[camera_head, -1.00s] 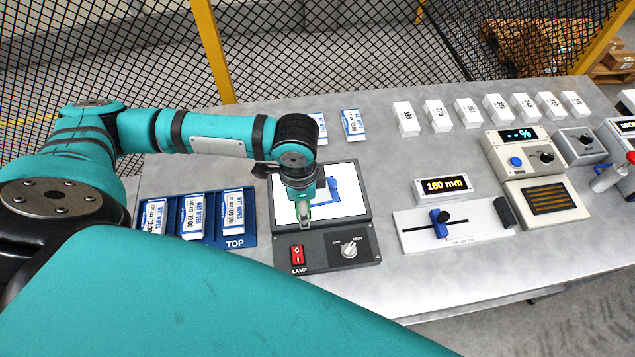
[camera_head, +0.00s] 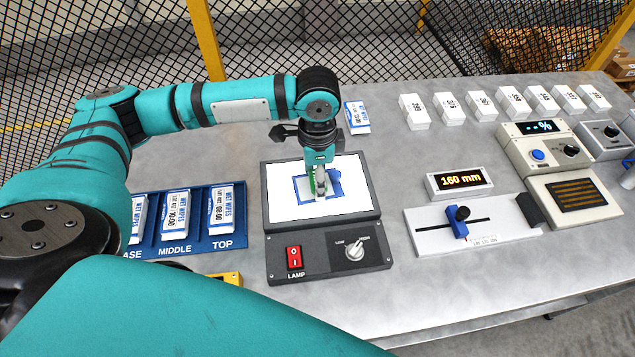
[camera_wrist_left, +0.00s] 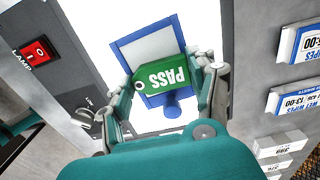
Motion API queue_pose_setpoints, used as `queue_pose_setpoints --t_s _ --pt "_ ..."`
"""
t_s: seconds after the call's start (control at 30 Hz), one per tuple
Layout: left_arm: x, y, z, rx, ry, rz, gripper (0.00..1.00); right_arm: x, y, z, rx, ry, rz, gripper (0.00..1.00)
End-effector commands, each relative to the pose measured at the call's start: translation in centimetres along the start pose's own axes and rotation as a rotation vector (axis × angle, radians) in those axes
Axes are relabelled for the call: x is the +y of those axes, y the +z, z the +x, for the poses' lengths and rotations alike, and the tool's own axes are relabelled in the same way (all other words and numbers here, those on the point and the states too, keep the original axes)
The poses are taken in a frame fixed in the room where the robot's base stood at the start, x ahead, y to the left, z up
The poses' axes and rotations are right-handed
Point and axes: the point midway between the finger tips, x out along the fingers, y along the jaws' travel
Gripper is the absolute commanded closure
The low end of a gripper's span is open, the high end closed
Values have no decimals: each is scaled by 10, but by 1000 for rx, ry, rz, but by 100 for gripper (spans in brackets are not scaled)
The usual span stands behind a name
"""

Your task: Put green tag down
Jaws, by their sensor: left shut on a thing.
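The green tag (camera_wrist_left: 163,76), lettered PASS, is between the fingers of my left gripper (camera_wrist_left: 168,82) in the left wrist view, and the gripper is shut on it. In the head view my left gripper (camera_head: 320,188) points down over the lit white screen (camera_head: 285,205) of the lamp box, and only a sliver of green (camera_head: 312,178) shows. A blue-edged shape (camera_head: 336,183) with a tab lies on the screen under the tag. I cannot tell whether the tag touches it. My right gripper is not in view.
A blue tray (camera_head: 232,240) with several wipes packs stands left of the lamp box. The box's front carries a red lamp switch (camera_head: 294,257) and a knob (camera_head: 355,250). A slider gauge (camera_head: 480,232) stands to the right. Several white blocks (camera_head: 414,111) line the back.

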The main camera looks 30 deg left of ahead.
Motion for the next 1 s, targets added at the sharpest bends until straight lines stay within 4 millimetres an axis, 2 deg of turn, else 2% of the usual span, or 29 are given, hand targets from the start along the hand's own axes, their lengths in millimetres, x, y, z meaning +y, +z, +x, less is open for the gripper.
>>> queue_pose_setpoints --t_s 0.3,0.33,0.5,0.8,1.0 --pt "0 0 1 -1 1 -1 63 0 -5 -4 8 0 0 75" --pt "0 0 1 0 0 -1 37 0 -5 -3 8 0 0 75" --pt "0 0 1 0 0 -1 18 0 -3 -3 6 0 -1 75" --pt "0 0 -1 1 -1 -1 18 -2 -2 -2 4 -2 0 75" --pt "-1 -1 -27 5 -4 -1 18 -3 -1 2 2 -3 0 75"
